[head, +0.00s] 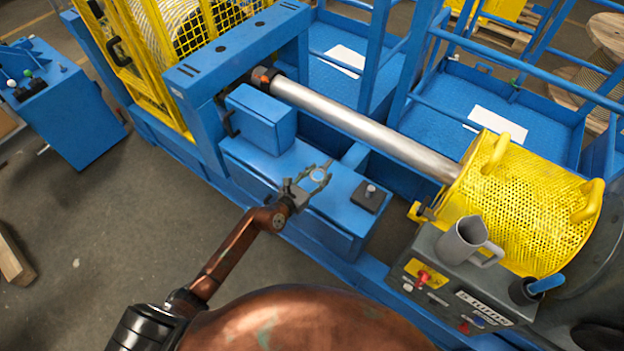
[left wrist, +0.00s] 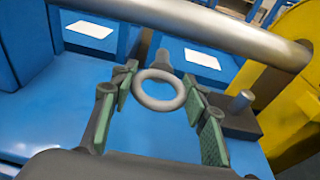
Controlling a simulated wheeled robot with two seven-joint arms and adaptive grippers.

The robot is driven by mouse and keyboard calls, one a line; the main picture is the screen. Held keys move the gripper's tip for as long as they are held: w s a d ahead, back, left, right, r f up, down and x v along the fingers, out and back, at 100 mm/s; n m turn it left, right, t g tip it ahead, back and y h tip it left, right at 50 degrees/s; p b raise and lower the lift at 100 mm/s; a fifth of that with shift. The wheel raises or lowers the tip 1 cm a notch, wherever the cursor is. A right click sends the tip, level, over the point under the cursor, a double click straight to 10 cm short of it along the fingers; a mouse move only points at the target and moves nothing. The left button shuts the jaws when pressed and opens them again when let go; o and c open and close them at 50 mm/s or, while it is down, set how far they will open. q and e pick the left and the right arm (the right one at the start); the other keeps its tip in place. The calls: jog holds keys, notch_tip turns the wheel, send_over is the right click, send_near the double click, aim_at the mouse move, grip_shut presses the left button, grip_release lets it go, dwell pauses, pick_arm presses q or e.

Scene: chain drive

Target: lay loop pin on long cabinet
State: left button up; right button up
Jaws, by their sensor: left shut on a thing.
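My left gripper (head: 311,184) is shut on the loop pin (head: 319,173), a grey ring with a short dark shank. In the left wrist view the ring of the pin (left wrist: 138,92) sits between the green-padded fingers of my gripper (left wrist: 162,100), its shank pointing away. The long cabinet (head: 325,215) is the low blue box with a flat top; it also shows in the left wrist view (left wrist: 50,125). The gripper and pin appear over its top; whether the pin touches it I cannot tell. My right gripper is not in view.
A dark block with an upright peg (head: 366,200) stands on the cabinet's right end. A raised blue box (head: 262,120) is at its left. A steel shaft (head: 360,128) runs behind. A grey mug (head: 461,241) stands on the control box, near a yellow mesh guard (head: 525,200).

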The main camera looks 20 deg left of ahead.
pick_arm(q)
jog(key=b, duration=0.4)
send_over(311, 180)
jog(key=s+d, duration=0.1)
notch_tip(311, 180, down, 5)
jog(key=shift+f, duration=0.1)
jog(key=shift+w+a+f+b, duration=0.35)
jog(key=shift+w+f, duration=0.1)
notch_tip(311, 180, down, 2)
jog(key=shift+a+f+b, duration=0.1)
jog(key=shift+f+b, duration=0.15)
jog(key=shift+b, duration=0.4)
jog(key=shift+f, duration=0.35)
jog(key=shift+r, duration=0.1)
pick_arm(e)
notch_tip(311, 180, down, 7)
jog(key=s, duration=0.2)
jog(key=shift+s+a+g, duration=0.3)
